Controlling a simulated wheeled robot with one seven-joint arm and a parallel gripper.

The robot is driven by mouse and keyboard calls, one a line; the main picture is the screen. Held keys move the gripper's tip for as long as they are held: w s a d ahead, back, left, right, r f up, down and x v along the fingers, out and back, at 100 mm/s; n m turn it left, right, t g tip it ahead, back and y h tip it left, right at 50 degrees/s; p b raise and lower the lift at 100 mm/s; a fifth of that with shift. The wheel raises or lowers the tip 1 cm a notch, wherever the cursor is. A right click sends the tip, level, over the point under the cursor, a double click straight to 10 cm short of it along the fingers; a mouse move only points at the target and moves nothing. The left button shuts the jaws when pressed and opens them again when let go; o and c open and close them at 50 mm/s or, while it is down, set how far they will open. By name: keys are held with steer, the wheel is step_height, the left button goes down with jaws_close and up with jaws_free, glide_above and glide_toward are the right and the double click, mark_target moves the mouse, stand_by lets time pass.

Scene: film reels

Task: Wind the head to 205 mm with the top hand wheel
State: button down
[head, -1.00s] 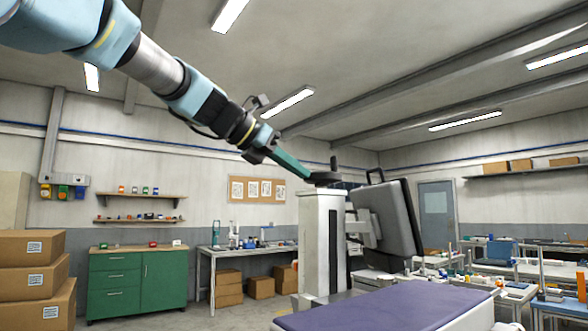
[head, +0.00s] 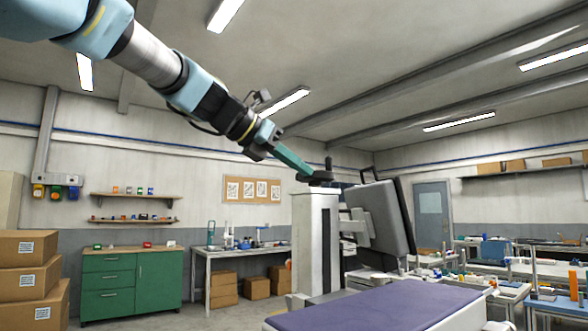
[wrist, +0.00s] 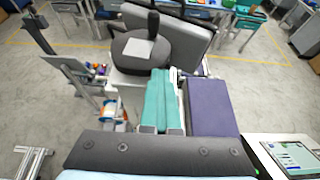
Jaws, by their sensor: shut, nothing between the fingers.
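The dark top hand wheel (head: 318,178) sits on top of a white column (head: 306,240), with its crank handle (head: 328,163) standing upright. In the wrist view the wheel (wrist: 132,69) is a dark disc with a pale square patch, and its handle (wrist: 153,22) is on the far side. My gripper (head: 304,172) has its teal fingers together and empty, with the tips at the wheel's near edge. It also shows in the wrist view (wrist: 166,74). I cannot tell whether they touch. The grey padded head (head: 387,215) hangs right of the column. No height reading is legible.
A purple-topped table (head: 380,305) extends below the head. A tablet-like screen (wrist: 291,157) shows at lower right in the wrist view, too small to read. Stacked cartons (head: 30,280) and a green cabinet (head: 130,282) stand at left. The air around the wheel is mostly clear.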

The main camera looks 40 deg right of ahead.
steer(key=shift+a+b, duration=0.35)
steer(key=shift+a, duration=0.55)
steer(key=shift+w+d+p, duration=0.2)
steer(key=shift+w+p, duration=0.15)
steer(key=shift+w, duration=1.05)
steer(key=shift+w+d+p, duration=0.15)
steer(key=shift+w+p, duration=0.2)
steer(key=shift+w, duration=1.05)
steer(key=shift+s+d, duration=0.15)
steer(key=shift+s+d, duration=0.15)
steer(key=shift+d, duration=0.15)
steer(key=shift+s, duration=0.1)
